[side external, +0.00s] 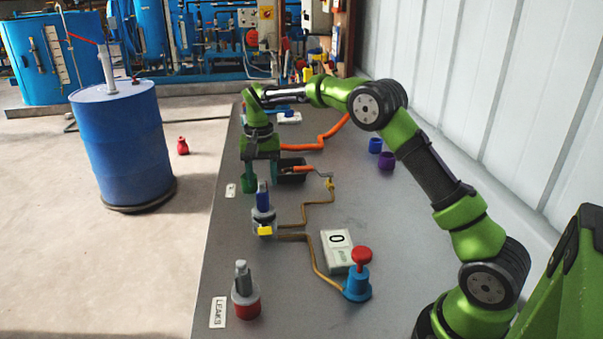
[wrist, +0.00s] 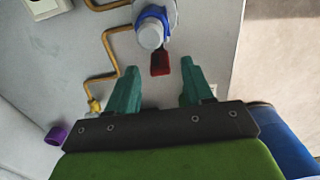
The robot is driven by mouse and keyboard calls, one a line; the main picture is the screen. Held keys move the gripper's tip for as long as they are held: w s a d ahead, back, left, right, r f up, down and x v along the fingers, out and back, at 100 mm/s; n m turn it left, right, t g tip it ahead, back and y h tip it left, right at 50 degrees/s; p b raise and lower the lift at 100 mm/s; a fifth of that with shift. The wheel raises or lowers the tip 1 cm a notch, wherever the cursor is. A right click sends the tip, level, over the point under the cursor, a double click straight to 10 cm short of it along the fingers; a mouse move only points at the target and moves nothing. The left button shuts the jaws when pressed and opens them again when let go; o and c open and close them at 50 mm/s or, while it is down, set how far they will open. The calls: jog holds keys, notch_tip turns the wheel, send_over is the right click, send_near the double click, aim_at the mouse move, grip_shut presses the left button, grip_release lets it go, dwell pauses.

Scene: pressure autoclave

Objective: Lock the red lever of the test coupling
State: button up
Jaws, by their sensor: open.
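The test coupling (side external: 263,217) is an upright grey fitting with a blue upper part and a yellow piece at its front, standing on the grey table. In the wrist view the coupling (wrist: 152,28) is at the top centre, with a blue ring. Its red lever (wrist: 160,62) points down towards my gripper (wrist: 160,70). The teal fingers are open, one on each side of the lever's end, with gaps on both sides. I cannot tell whether they are level with it. In the side view my gripper (side external: 250,182) is just behind the coupling; the lever is not visible there.
A brown hose runs from the coupling to a blue pump with a red knob (side external: 361,256). A display (side external: 337,249) reads 0. A second fitting with a red base (side external: 246,303) stands by the LEAKS label.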

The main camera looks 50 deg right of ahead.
jog(key=shift+f, duration=1.6)
grip_shut()
